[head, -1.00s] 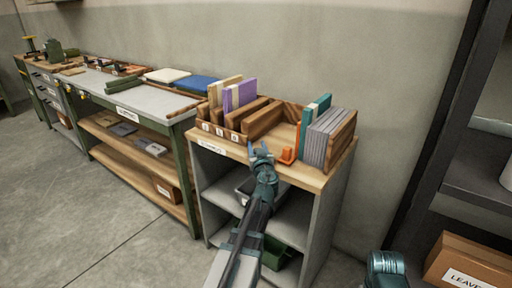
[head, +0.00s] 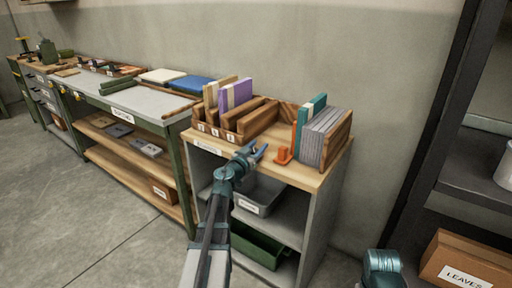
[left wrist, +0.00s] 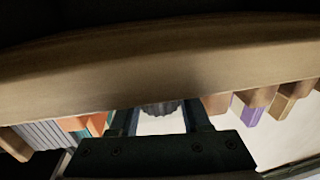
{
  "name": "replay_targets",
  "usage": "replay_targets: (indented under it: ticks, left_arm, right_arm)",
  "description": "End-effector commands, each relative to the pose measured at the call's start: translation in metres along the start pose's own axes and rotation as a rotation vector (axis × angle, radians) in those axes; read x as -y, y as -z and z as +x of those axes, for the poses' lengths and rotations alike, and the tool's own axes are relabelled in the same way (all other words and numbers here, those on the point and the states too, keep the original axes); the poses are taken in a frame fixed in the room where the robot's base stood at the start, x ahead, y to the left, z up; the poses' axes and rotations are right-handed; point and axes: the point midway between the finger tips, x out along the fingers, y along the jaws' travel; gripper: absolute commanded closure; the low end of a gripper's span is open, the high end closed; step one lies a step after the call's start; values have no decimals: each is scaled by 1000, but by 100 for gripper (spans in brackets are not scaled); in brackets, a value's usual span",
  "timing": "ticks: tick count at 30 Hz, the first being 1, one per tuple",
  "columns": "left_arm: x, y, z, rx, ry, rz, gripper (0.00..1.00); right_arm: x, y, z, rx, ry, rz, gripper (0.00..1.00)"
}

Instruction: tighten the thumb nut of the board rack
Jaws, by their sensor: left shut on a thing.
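The wooden board rack (head: 256,122) stands on top of the small grey shelf unit, with slots and upright boards in it. My left gripper (head: 257,151) is at the front of the rack, above the unit's front edge. In the left wrist view the gripper (left wrist: 163,120) has its fingers on either side of a dark ridged round knob (left wrist: 160,108), which looks like the thumb nut. It is shut on that knob. The knob is partly hidden by a wooden edge (left wrist: 160,65) and is not visible in the head view.
An orange stop (head: 283,155) and grey boards (head: 322,136) stand right of the gripper. A grey bin (head: 258,196) and a green bin (head: 256,244) sit on shelves below. A long workbench (head: 150,103) is at left, a dark rack (head: 470,190) at right.

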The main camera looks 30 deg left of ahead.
Motion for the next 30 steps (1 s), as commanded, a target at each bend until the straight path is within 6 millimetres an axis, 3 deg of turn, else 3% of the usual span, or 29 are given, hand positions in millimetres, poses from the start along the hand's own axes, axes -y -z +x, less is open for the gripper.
replay_targets:
  ticks: [18, 30]
  left_arm:
    - [-12, 0, -1, 0, -560, 1, 100]
    - [-19, 0, -7, 0, -785, 0, 100]
  right_arm:
    - [0, 0, 0, 0, 0, 0, 38]
    - [0, 0, 0, 0, 0, 0, 38]
